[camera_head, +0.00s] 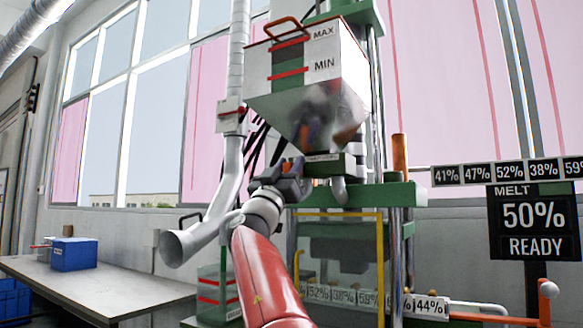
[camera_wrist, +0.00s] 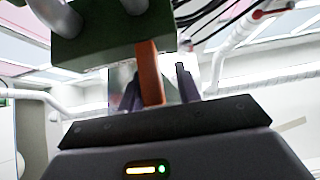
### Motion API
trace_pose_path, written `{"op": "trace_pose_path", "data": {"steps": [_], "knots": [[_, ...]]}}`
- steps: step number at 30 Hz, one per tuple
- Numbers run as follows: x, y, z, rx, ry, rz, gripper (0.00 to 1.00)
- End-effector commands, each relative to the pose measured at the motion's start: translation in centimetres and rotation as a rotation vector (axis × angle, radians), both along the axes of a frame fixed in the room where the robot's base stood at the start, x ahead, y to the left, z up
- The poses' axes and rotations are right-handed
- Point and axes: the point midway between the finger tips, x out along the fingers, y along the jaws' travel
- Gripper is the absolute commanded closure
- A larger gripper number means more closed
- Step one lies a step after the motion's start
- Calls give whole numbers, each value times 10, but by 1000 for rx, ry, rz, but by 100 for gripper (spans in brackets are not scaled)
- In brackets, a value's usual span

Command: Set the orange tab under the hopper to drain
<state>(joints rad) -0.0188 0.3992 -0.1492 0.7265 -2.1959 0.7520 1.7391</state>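The hopper (camera_head: 310,90) is a white box with MAX and MIN marks and a shiny grey funnel. A dark green block (camera_head: 328,166) sits under the funnel, and it fills the top of the wrist view (camera_wrist: 100,40). The orange tab (camera_wrist: 150,72) shows in the wrist view as an upright bar against this block. My gripper (camera_wrist: 160,88) is open, with one dark finger on each side of the tab. The left finger is close to the tab; a gap shows on the right.
A grey pipe (camera_head: 203,238) with an open end stands left of my arm, and dark cables hang behind the gripper. A yellow-framed guard (camera_head: 380,265) is below. A workbench (camera_head: 100,285) with a blue box (camera_head: 74,254) is at left. The display (camera_head: 534,217) reads MELT 50% READY.

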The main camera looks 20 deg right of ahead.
Motion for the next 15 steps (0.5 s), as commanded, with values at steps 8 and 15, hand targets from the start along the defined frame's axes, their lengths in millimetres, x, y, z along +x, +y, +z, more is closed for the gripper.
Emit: {"op": "trace_pose_path", "data": {"steps": [8, 15], "knots": [[-1, -1, 0, 2, -2, -3, 60], [-8, 9, -18, 3, -2, -1, 60]]}}
